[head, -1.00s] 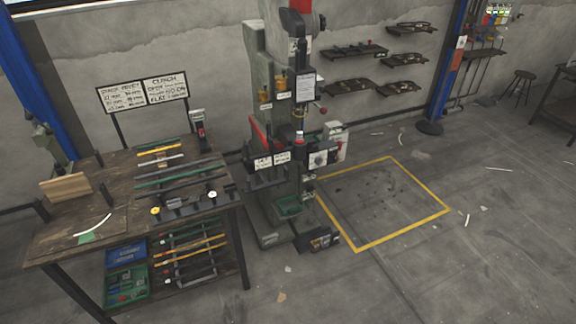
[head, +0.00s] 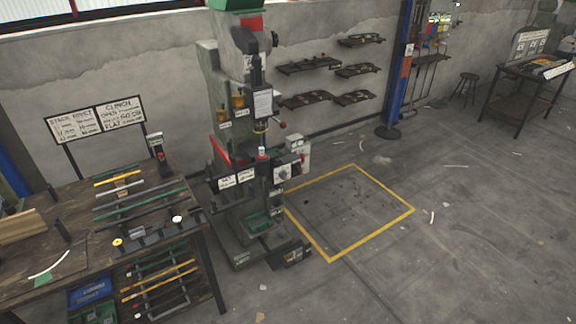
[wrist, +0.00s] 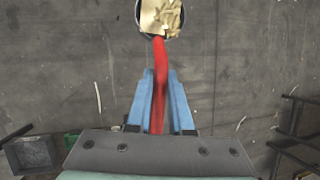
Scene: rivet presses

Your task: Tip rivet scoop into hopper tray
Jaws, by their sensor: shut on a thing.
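In the wrist view my gripper (wrist: 159,76) has its two blue fingers shut on the red handle of the scoop (wrist: 159,62). The round scoop bowl is at the top edge, partly cut off, with pale, jumbled pieces (wrist: 161,17) in it. My gripper and the scoop are not in the head view. There the tall grey-green press (head: 222,110) stands left of centre. I cannot tell which is the hopper tray.
A wooden workbench (head: 60,265) with rods and signs stands left of the press. Wall shelves (head: 308,65), a blue post (head: 400,70), a stool (head: 466,84) and another table (head: 520,85) are farther right.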

